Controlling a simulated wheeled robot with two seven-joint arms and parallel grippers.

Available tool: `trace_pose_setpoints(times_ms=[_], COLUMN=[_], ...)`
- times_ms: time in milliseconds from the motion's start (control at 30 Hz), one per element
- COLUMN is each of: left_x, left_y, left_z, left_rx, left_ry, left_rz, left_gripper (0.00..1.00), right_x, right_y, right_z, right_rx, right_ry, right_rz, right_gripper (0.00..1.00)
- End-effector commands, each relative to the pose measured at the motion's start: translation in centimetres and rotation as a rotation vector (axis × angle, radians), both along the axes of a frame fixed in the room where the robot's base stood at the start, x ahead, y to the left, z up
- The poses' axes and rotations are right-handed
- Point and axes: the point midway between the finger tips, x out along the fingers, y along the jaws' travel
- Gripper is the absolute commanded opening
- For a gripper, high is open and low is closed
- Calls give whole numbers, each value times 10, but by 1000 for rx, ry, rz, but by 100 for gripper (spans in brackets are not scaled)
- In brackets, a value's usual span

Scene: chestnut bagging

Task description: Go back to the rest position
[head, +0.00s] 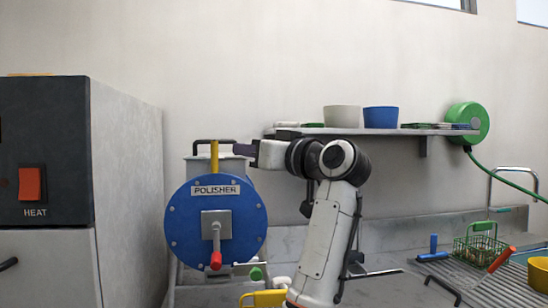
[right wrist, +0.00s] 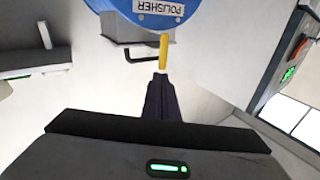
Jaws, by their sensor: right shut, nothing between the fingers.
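My right arm reaches up from the bottom of the head view and bends left. Its right gripper (head: 240,149) is level beside the top of the blue polisher (head: 182,222). In the right wrist view the dark fingers (right wrist: 162,84) are together and shut with nothing between them. Their tips point at the polisher's upright yellow lever (head: 214,158), which also shows in the wrist view (right wrist: 163,50). I cannot tell whether the tips touch the lever. My left gripper is not in view.
A heater cabinet (head: 125,190) with a red switch (head: 30,184) stands at left. A wall shelf (head: 350,131) holds a white bowl (head: 342,118) and a blue bowl (head: 381,118). A green hose reel (head: 467,122) hangs at right.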

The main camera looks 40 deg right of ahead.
Motion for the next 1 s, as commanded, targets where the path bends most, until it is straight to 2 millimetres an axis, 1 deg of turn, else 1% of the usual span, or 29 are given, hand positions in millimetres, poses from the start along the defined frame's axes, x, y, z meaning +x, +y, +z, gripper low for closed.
trace_pose_setpoints(times_ms=[33, 100, 200, 300, 400, 500, 667, 733, 767, 867, 967, 1000], left_x=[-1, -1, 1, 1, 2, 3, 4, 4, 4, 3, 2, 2], left_y=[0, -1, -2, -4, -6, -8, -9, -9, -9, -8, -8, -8], left_z=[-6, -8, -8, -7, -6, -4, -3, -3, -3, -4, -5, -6], left_rx=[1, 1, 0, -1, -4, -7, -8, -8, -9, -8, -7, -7], left_ry=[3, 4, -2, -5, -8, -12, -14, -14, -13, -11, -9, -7], left_rz=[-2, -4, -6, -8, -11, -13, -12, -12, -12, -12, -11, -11], left_gripper=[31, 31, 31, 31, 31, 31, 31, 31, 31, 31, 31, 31], right_x=[-12, -28, -46, -60, -68, -72, -72, -70, -68, -57, -43, -40], right_y=[-1, -2, -3, -4, -4, -4, -4, -4, -3, 3, 13, 18], right_z=[-3, -4, -3, -2, -3, -3, -3, -8, -13, -48, -110, -140], right_rx=[-2, -3, -3, -1, 0, 1, 1, -1, -3, -19, -47, -60], right_ry=[-1, 1, 3, 2, 4, 6, 6, 16, 26, 93, 206, 259], right_rz=[-2, -1, -2, 0, 0, 1, 2, -1, -2, -12, -28, -34], right_gripper=[0, 0, 0, 0, 0, 0, 0, 0, 0, 0, 0, 0])
